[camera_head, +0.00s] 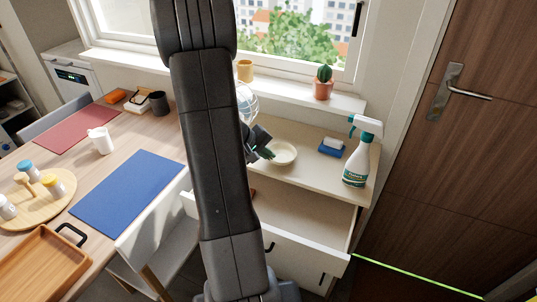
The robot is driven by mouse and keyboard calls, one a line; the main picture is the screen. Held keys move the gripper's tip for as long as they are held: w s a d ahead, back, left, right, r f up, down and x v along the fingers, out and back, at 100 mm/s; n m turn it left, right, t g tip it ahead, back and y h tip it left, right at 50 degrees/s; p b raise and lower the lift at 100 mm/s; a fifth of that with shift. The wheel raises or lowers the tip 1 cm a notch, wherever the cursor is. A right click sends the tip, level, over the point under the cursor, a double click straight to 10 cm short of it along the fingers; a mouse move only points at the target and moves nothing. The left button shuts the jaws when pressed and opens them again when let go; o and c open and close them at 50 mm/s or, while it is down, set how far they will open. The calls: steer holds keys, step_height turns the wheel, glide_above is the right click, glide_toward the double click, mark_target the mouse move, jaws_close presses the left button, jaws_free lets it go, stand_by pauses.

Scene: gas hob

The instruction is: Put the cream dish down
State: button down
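The cream dish (285,153) is a small, shallow round dish. It appears over the top of the pale cabinet, left of the blue sponge. I cannot tell whether it rests on that top or is held just above it. My gripper (267,153) is at the dish's left rim, its dark fingertips meeting the rim in the picture. My arm hides part of the gripper, and the fingers are too small to show whether they are closed on the rim.
A blue-and-white sponge (331,147) and a spray bottle (358,155) stand to the right on the cabinet top (310,178). An open drawer (300,222) juts out below. A cactus pot (323,88) is on the windowsill. Bare cabinet top lies in front of the dish.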

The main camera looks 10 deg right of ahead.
steer(key=shift+w+d+f, duration=0.15)
steer(key=shift+w+d, duration=0.1)
steer(key=shift+w, duration=0.1)
steer(key=shift+f, duration=0.2)
steer(key=c, duration=1.7)
jaws_free()
steer(key=shift+r, duration=0.1)
